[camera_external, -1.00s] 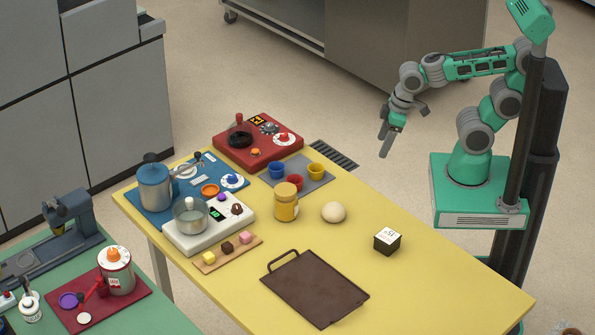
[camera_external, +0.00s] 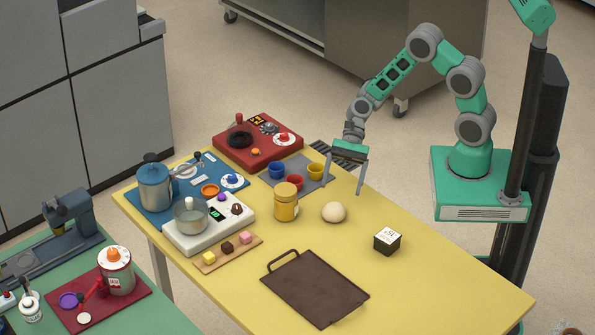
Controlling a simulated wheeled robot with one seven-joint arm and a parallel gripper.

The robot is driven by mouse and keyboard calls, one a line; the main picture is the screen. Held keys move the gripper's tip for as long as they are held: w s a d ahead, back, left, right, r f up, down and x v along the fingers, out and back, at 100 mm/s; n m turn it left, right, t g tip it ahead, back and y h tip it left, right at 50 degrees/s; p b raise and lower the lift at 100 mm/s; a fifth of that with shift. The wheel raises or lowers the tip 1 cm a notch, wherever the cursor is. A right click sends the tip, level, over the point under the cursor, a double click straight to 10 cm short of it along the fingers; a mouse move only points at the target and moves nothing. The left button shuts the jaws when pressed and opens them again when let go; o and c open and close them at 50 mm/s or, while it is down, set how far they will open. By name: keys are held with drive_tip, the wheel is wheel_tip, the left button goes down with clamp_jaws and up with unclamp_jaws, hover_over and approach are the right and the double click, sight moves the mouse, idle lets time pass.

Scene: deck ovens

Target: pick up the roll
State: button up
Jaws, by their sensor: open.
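The exact height over the table is hard to tell.
The yellow jar (camera_external: 285,203) stands close left of the roll. A black cube (camera_external: 387,240) is to the right, a brown tray (camera_external: 315,290) in front. Small coloured cups (camera_external: 316,172) sit on a grey mat behind. The table's right end is clear.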

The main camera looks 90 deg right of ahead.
sight(335, 205)
drive_tip(key=shift+w+r+m+y, duration=0.2)
drive_tip(key=shift+m+y, duration=0.2)
drive_tip(key=shift+m, duration=0.4)
drive_tip(key=shift+a+f, duration=0.1)
drive_tip(key=shift+a, duration=0.25)
drive_tip(key=shift+t, duration=0.3)
drive_tip(key=x, duration=0.7)
drive_tip(key=shift+f+p, duration=0.4)
drive_tip(key=shift+c, duration=0.4)
drive_tip(key=c, duration=1.3)
drive_tip(key=shift+r, duration=0.1)
drive_tip(key=shift+c, duration=0.2)
